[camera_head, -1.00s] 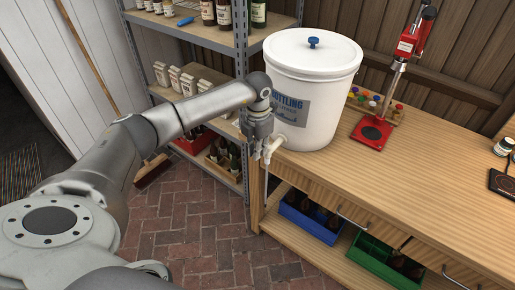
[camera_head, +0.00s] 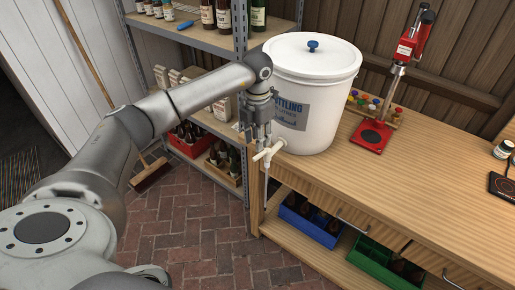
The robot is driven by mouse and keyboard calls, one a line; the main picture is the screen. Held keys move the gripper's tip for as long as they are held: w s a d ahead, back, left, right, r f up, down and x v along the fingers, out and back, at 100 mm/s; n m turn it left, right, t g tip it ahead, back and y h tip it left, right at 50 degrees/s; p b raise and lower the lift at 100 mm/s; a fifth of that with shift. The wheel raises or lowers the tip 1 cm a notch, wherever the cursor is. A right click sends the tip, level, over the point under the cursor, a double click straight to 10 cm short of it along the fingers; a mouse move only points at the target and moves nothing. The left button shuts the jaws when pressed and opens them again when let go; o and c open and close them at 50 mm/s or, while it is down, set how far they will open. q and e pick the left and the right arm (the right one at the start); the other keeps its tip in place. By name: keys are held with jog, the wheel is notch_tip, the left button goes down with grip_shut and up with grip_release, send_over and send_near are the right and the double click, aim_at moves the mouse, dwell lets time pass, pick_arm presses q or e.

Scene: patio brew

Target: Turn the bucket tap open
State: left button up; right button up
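The white bottling bucket (camera_head: 312,75) with a blue-knobbed lid stands on the left end of the wooden bench. Its white tap (camera_head: 268,153) sticks out low on the bucket's left side, with a thin tube hanging below. My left gripper (camera_head: 261,143) points down directly above the tap, its fingers at or just over the tap's top. Whether they touch the tap, and how far apart they are, is too small to tell. My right gripper is not in view.
A red bottle capper (camera_head: 372,133) stands on the bench (camera_head: 430,165) right of the bucket. A metal shelf (camera_head: 205,38) with bottles stands behind my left arm. A blue crate (camera_head: 308,223) and a green crate (camera_head: 382,265) sit under the bench.

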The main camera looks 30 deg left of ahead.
aim_at(257, 155)
pick_arm(q)
notch_tip(257, 155, up, 6)
jog(key=shift+f, duration=0.1)
dwell(0.5)
